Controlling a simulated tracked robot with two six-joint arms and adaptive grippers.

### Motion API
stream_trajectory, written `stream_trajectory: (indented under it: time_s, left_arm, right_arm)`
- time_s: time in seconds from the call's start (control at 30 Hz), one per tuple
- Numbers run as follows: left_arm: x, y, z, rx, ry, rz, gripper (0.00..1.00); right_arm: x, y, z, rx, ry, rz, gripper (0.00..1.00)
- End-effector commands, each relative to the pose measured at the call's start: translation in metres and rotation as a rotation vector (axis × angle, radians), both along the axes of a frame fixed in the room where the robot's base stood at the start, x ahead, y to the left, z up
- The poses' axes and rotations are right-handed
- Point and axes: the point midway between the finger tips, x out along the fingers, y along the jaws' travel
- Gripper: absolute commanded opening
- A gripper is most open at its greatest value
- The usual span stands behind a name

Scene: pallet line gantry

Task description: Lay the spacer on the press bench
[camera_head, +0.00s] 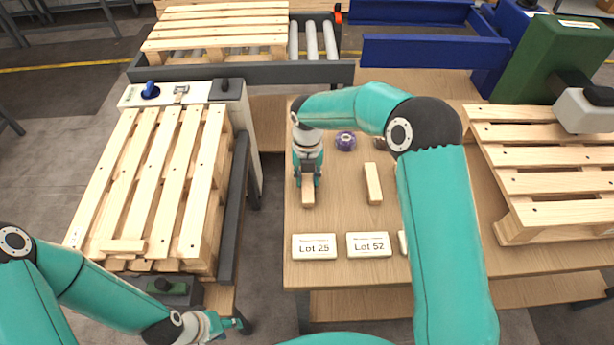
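A short pale wooden block (308,199), which looks like a spacer, is between the fingers of my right gripper (308,184). That gripper points down over the left part of the wooden bench (340,222) and looks shut on the block. I cannot tell whether the block touches the bench top. A second, similar wooden block (373,184) lies on the bench to its right. My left gripper (236,325) is low in the picture, left of the bench and apart from the blocks; its fingers are too small to read.
Cards marked Lot 25 (314,246) and Lot 52 (367,245) lie near the bench's front. A purple round part (346,140) is behind. Pallets stand left (165,185) and right (545,180); a green machine (555,60) is back right. My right arm hides part of the bench.

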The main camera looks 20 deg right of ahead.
Motion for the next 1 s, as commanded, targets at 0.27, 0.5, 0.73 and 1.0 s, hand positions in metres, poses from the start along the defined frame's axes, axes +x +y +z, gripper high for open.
stream_trajectory:
  time_s: [0.27,0.5,0.73,1.0]
  left_arm:
    - [0.0,0.0,0.0,0.0,0.0,0.0,0.4]
    - [0.0,0.0,0.001,0.0,0.0,0.0,0.4]
    - [0.0,0.0,-0.002,0.0,0.0,0.0,0.4]
    - [0.0,0.0,-0.003,0.0,0.0,0.0,0.4]
  right_arm:
    - [0.0,0.0,0.0,0.0,0.001,0.0,0.55]
    - [0.0,0.0,0.004,0.0,-0.001,0.0,0.55]
    - [0.001,0.002,0.035,0.001,-0.004,0.002,0.55]
    - [0.001,0.001,0.089,0.0,-0.003,0.002,0.55]
